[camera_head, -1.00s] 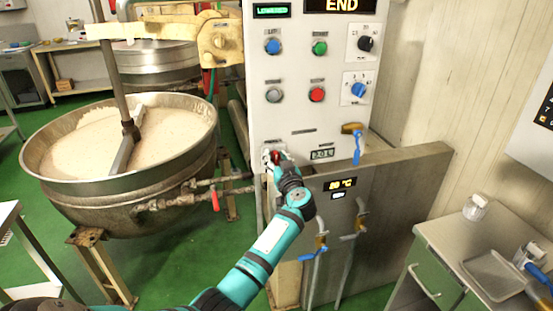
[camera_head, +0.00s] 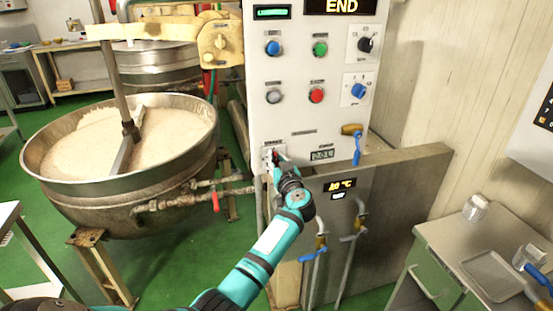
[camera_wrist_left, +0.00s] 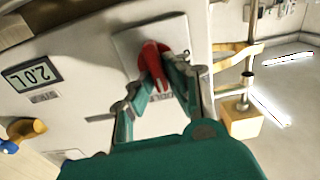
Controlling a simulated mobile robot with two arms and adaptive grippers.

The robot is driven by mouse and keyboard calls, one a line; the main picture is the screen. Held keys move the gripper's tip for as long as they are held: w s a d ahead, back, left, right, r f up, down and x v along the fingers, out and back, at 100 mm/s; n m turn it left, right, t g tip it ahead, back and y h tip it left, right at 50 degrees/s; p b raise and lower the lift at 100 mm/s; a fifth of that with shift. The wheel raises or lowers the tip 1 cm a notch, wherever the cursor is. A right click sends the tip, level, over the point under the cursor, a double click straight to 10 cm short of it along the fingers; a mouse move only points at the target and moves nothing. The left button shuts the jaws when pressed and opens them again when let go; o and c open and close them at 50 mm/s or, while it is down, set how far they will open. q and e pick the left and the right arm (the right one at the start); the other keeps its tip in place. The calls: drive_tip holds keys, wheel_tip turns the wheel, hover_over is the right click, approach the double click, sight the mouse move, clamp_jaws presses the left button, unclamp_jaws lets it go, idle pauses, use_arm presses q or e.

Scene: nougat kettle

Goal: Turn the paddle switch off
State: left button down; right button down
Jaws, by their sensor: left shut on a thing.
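The paddle switch is a red handle (camera_wrist_left: 154,62) on a light square plate (camera_wrist_left: 175,38), low on the white control panel (camera_head: 290,112). In the head view the plate (camera_head: 268,153) shows at the panel's lower left, with my left gripper (camera_head: 279,158) in front of it and most of the red handle hidden. In the left wrist view my left gripper (camera_wrist_left: 160,88) has its two fingers on either side of the red handle and is shut on it. The handle looks tilted relative to its plate. My right gripper is not in view.
The panel carries several buttons, two knobs (camera_head: 359,90) and a blue-handled valve (camera_head: 356,150). A steel kettle (camera_head: 120,190) of pale mix stands left. A steel housing (camera_head: 400,200) with pipes stands lower right, and a side table (camera_head: 440,235) beyond it. Green floor lies between.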

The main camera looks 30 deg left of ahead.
use_arm(q)
drive_tip(key=n+p, duration=0.2)
drive_tip(key=n, duration=0.1)
drive_tip(key=shift+s, duration=0.15)
drive_tip(key=shift+a+f+n+p, duration=0.15)
drive_tip(key=shift+n+p, duration=0.35)
drive_tip(key=shift+n, duration=0.7)
drive_tip(key=n, duration=0.4)
drive_tip(key=f+n+b, duration=0.1)
drive_tip(key=n, duration=0.7)
drive_tip(key=shift+s+a+f+b, duration=0.15)
drive_tip(key=shift+s+a+b, duration=0.1)
drive_tip(key=shift+s+b, duration=0.1)
drive_tip(key=c, duration=1.3)
unclamp_jaws()
drive_tip(key=shift+c, duration=0.2)
